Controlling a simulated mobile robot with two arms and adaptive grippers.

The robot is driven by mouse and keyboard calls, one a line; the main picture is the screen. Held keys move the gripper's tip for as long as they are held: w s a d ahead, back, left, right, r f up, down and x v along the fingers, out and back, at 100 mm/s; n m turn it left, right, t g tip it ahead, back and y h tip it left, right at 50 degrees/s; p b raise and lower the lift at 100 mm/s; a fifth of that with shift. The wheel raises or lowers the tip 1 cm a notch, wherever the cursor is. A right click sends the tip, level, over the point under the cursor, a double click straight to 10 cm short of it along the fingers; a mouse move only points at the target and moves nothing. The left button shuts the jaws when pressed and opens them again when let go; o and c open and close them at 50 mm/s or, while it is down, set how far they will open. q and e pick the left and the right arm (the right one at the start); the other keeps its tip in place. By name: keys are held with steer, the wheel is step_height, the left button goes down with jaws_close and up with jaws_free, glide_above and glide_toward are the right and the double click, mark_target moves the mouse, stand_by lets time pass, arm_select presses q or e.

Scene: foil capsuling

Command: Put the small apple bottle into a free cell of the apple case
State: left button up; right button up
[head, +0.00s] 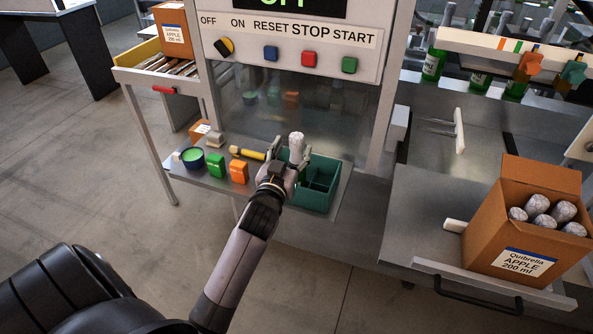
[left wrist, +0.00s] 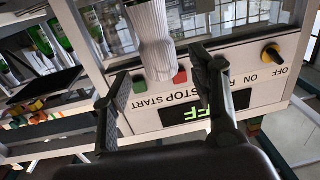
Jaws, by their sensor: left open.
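The small bottle (head: 297,146), with a pale wrinkled foil top, stands upright at the left end of the green divided tray; its lower part is hidden. It also shows in the left wrist view (left wrist: 155,38). My left gripper (head: 290,166) is at the bottle. In the left wrist view its fingers (left wrist: 160,88) are spread, with the bottle's foil end between or just beyond them; contact cannot be told. The apple case (head: 487,226) is an open cardboard box at the right, labelled Quibrella APPLE 200 ml. Several foil-topped bottles (head: 541,204) stand in it; its cell walls are hidden.
The green tray (head: 322,203) has empty cells right of the bottle. Left of it lie a yellow-handled tool (head: 247,154), an orange block (head: 238,172), a green block (head: 215,165) and a round tin (head: 192,158). The machine panel (head: 290,45) rises behind. A raised flap (head: 541,174) backs the case.

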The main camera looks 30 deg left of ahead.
mark_target(294, 144)
arm_select(q)
steer(key=p+x, duration=0.1)
steer(key=x, duration=0.2)
steer(key=shift+w+a, duration=0.15)
steer(key=shift+w, duration=0.15)
steer(key=shift+w+a+f, duration=0.1)
steer(key=shift+w+a, duration=0.05)
steer(key=shift+w, duration=0.45)
steer(key=shift+s, duration=0.1)
steer(key=shift+c, duration=0.4)
jaws_close()
